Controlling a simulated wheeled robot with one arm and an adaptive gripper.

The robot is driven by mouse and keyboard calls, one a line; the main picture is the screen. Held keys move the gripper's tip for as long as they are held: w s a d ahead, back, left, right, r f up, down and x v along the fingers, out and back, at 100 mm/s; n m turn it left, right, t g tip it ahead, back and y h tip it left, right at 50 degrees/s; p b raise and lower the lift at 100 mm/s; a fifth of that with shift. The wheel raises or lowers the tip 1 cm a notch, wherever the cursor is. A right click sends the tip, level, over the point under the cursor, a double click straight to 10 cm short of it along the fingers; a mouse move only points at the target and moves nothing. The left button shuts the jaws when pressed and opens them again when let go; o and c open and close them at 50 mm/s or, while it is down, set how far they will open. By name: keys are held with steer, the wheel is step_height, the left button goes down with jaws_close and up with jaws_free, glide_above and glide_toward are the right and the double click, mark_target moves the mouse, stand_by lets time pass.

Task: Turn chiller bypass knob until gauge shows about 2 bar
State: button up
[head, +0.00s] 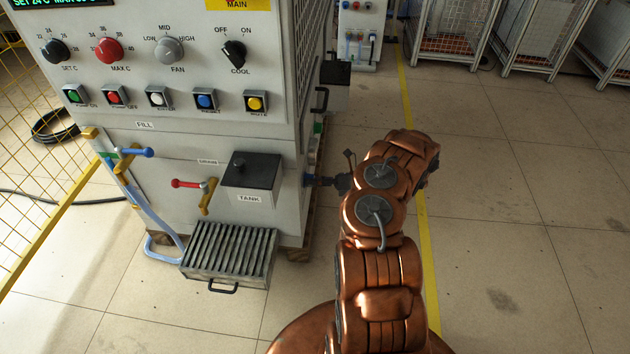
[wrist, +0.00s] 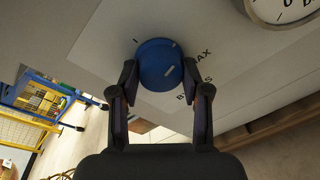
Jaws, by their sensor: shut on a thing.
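The blue bypass knob (wrist: 158,62) is on the chiller's side panel, with a light pointer line on its face. In the head view my gripper (head: 328,182) reaches the machine's right side. The gauge (wrist: 285,10) is cut off at the wrist view's top right corner, so its reading cannot be told. The lettering beside the knob is partly hidden by the right finger.
The chiller front (head: 150,120) has several dials and buttons. A black tank box (head: 251,172) and a slatted drain tray (head: 228,252) stick out below. A yellow fence (head: 40,200) stands at the left. The floor on the right is clear.

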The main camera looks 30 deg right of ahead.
steer(key=shift+m, duration=0.5)
steer(key=o, duration=1.1)
steer(key=shift+o, duration=0.2)
steer(key=v, duration=1.2)
